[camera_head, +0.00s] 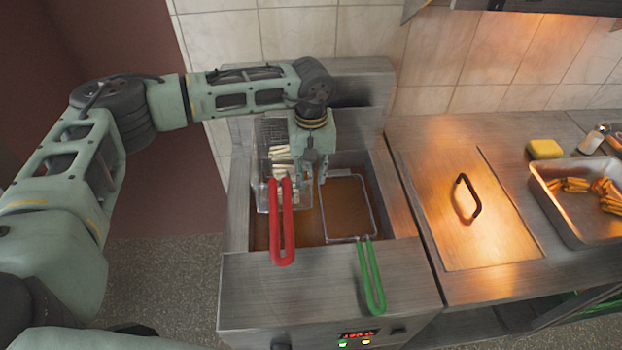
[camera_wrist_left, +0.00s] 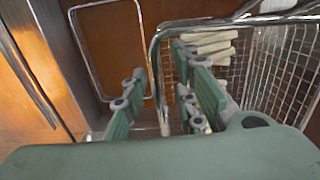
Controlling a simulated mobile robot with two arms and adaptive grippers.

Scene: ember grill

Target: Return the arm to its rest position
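My left arm (camera_head: 245,92) reaches in from the left over the fryer. My left gripper (camera_head: 308,178) points down at the right side of the red-handled basket (camera_head: 270,205). In the left wrist view my left gripper (camera_wrist_left: 160,70) has its fingers apart, with the basket's wire rim (camera_wrist_left: 153,50) showing between them. I cannot tell whether a finger touches the rim. The red-handled basket holds pale fries (camera_head: 279,155), and its red handle (camera_head: 283,225) lies toward the front. My right gripper is not in view.
A green-handled basket (camera_head: 349,238) sits in the fryer well (camera_head: 383,213) to the right. A metal lid (camera_head: 470,222), a yellow block (camera_head: 544,149) and a tray (camera_head: 548,205) of browned fries are on the counter. The tiled wall (camera_head: 300,30) stands behind. Floor lies open left of the fryer.

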